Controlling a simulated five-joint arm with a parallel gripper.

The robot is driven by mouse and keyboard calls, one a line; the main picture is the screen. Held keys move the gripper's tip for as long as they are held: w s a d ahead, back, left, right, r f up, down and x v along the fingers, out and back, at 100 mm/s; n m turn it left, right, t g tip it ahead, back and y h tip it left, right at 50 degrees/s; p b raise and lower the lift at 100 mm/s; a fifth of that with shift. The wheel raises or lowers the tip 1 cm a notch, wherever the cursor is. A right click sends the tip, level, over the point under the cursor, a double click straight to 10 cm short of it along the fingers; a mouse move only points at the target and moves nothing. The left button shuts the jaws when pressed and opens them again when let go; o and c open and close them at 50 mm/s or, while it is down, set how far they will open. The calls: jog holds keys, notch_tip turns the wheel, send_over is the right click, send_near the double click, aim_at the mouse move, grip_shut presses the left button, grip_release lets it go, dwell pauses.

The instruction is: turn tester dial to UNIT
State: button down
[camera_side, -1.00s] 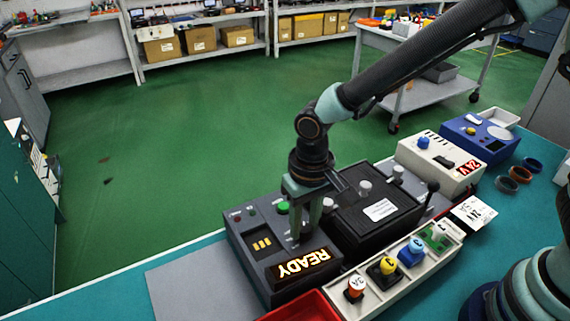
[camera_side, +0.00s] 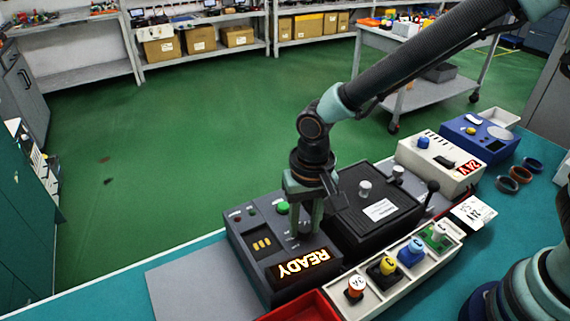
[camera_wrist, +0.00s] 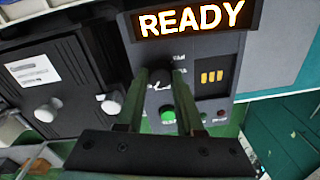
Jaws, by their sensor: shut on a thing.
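The tester (camera_side: 283,250) is a dark grey box with a lit READY display (camera_side: 303,265); the display also shows in the wrist view (camera_wrist: 190,20). Its dial (camera_wrist: 158,88) is a dark round knob with a white pointer mark, below the display in the wrist view. Small lettering stands beside the dial, only partly legible. My gripper (camera_wrist: 160,85) points down at the tester, and its two fingers are shut on the dial. In the side view my gripper (camera_side: 304,230) hides most of the dial. A green button (camera_wrist: 168,115) sits near the dial.
A black box with white knobs (camera_side: 375,208) stands right against the tester. A white tray with coloured parts (camera_side: 372,290) and a red tray (camera_side: 305,308) lie in front. A cream unit (camera_side: 440,163) and a blue unit (camera_side: 478,138) stand further right. A grey mat (camera_side: 195,283) is clear.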

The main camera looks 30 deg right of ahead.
aim_at(308, 227)
jog(key=c, duration=0.5)
grip_release()
jog(key=shift+c, duration=0.2)
notch_tip(308, 227, up, 12)
jog(key=shift+s+d, duration=0.15)
jog(key=shift+d+r, duration=0.1)
jog(key=s+d+r+n+t, duration=0.1)
jog(key=s+d+r+t, duration=0.1)
jog(key=d, duration=0.8)
jog(key=s+d+r+n+t, duration=0.2)
jog(key=d+r+t, duration=0.1)
jog(key=d, duration=0.7)
jog(key=shift+s+d, duration=0.3)
jog(key=shift+s, duration=0.1)
